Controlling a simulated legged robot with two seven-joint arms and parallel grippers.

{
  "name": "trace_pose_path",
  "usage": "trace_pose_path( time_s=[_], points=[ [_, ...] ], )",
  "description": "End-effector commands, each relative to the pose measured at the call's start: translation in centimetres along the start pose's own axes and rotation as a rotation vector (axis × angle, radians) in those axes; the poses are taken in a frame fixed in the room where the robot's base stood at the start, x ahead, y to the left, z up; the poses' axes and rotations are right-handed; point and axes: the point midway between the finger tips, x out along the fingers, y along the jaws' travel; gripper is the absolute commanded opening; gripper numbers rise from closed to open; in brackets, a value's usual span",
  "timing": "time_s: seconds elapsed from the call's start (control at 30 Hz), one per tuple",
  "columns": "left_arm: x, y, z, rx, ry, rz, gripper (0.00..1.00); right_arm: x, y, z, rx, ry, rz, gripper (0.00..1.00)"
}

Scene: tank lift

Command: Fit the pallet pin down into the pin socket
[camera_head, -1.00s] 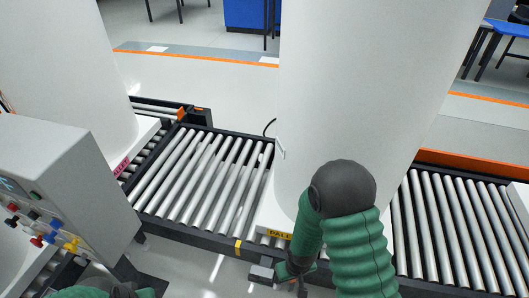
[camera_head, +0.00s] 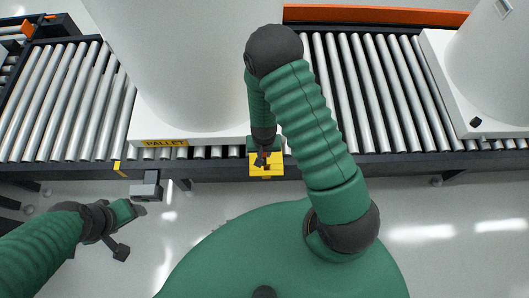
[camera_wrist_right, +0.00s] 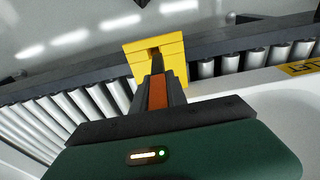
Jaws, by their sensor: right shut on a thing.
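The yellow pin socket (camera_head: 266,171) sits on the near side rail of the conveyor, by the front right corner of the white pallet (camera_head: 205,134). My right gripper (camera_head: 263,158) is right at the socket in the head view. In the right wrist view it is shut on the orange pallet pin (camera_wrist_right: 157,92), in line with the yellow socket (camera_wrist_right: 172,57). A dark part lies in the socket's opening; I cannot tell how deep the pin sits. My left gripper (camera_head: 128,212) hangs low at the left, away from the socket; its jaws are too unclear to judge.
A large white tank stands on the pallet. A grey bracket (camera_head: 146,189) juts from the rail near my left gripper. Rollers (camera_head: 350,95) lie bare right of the pallet. Another white pallet (camera_head: 450,85) with a tank stands at the far right.

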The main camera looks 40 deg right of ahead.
Motion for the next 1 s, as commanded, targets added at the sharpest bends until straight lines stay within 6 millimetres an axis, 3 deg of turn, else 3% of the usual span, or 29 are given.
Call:
trace_pose_path(
  time_s=[0.23, 0.73, 1.0],
  points=[
    [-0.3, 0.1, -0.1, 0.002, 0.001, 0.001, 0.66, 0.2, 0.5, -0.2, 0.004, -0.005, -0.006, 0.00],
    [3.8, 0.0, 0.9, 0.001, 0.000, 0.000, 0.66, 5.4, 0.3, 0.5, 0.002, -0.002, -0.004, 0.00],
    [4.0, 0.1, 1.0, 0.002, 0.000, 0.001, 0.66, 5.9, 0.4, 0.5, 0.002, -0.003, -0.005, 0.00]
  ],
)
